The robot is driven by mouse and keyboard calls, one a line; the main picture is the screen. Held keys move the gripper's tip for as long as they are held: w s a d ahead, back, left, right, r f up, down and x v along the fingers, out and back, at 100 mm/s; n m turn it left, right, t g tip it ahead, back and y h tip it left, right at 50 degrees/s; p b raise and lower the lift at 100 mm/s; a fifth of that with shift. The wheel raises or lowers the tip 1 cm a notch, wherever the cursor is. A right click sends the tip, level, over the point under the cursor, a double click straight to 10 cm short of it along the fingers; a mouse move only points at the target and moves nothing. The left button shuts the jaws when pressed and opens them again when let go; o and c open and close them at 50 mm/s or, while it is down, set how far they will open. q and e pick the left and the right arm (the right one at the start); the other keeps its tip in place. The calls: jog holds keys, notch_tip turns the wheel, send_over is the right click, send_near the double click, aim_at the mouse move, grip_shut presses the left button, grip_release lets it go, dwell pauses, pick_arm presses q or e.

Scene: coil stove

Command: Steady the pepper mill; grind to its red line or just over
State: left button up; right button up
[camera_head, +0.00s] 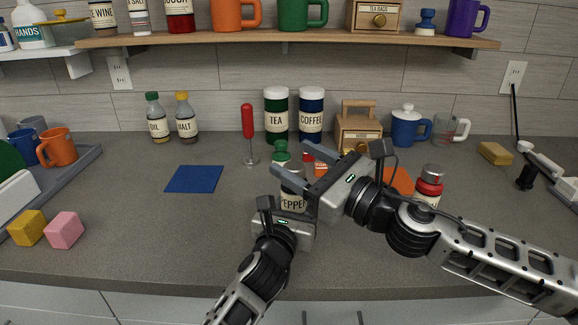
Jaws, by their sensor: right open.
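The pepper mill (293,203) stands upright on the grey counter, with a green top (281,151) and a cream "PEPPER" label. Its middle is partly covered by my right gripper (289,156), which is open with its two fingers reaching left at the height of the green top. I cannot tell whether they touch it. My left gripper (283,224) is low in front of the mill. Its fingertips are hidden, so whether it grips the mill cannot be told. I cannot make out a red line on the mill.
A red-and-steel shaker (430,186) stands beside my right forearm. An orange mat (399,181) lies partly hidden behind my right gripper. A red-handled tool (248,122), TEA (276,115) and COFFEE (311,115) canisters stand behind. A blue mat (194,179) lies left, with clear counter around it.

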aim_at(289, 167)
jog(key=s+d+f+m+t+h, duration=0.2)
jog(key=s+d+f+m+h, duration=0.1)
jog(key=d+f+m+h, duration=0.2)
jog(key=x, duration=1.1)
jog(key=shift+w+a+r, duration=0.15)
jog(key=shift+a+r, duration=0.2)
jog(key=shift+a, duration=0.05)
jog(key=c, duration=1)
